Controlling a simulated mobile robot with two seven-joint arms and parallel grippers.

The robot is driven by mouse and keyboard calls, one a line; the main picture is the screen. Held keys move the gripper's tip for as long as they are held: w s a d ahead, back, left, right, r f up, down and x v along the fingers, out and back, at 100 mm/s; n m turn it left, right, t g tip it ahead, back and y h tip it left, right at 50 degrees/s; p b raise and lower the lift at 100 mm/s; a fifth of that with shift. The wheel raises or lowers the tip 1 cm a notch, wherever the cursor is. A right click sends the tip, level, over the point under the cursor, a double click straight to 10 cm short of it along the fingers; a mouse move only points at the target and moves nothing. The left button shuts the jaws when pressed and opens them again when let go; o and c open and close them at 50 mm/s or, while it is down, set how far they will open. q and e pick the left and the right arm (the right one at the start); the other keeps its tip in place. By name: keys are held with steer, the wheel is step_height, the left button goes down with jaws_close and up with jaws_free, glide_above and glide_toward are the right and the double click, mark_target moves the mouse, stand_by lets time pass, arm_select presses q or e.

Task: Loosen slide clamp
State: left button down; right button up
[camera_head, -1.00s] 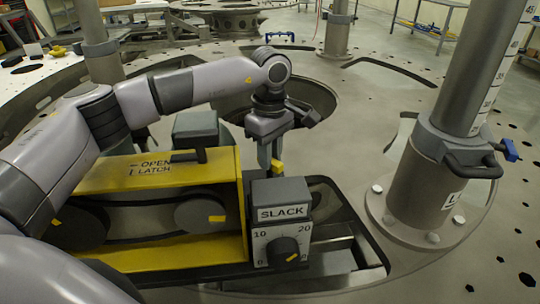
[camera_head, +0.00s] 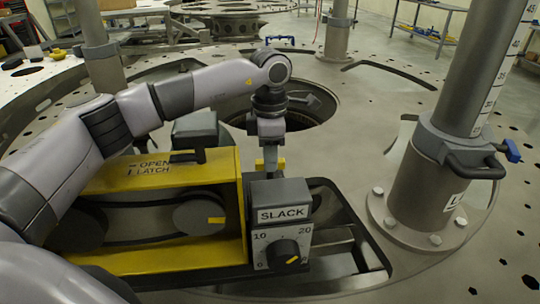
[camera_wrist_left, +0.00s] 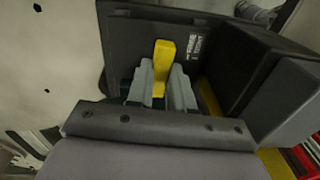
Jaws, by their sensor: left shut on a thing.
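The slide clamp's yellow lever (camera_wrist_left: 163,68) stands between my left gripper's two grey fingers in the left wrist view, beside a dark plate with a small label. In the head view the lever (camera_head: 281,163) shows just behind the slack box, partly hidden by the fingers. My left gripper (camera_head: 271,166) points down there and is shut on the lever. The grey slack box (camera_head: 280,190) carries a "SLACK" sign and a dial with a black knob (camera_head: 283,253). My right gripper is not in view.
A yellow housing (camera_head: 115,176) with a belt and pulleys stands left of the slack box, with a dark latch handle (camera_head: 195,130) on top. A thick grey column (camera_head: 425,180) stands at the right. The perforated plate (camera_head: 350,110) has large openings.

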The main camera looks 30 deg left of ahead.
arm_select(q)
steer(key=shift+r+n, duration=0.1)
steer(key=shift+n, duration=0.4)
steer(key=c, duration=1)
jaws_free()
steer(key=shift+r+b, duration=0.5)
steer(key=shift+r, duration=3.05)
steer(key=shift+r, duration=0.1)
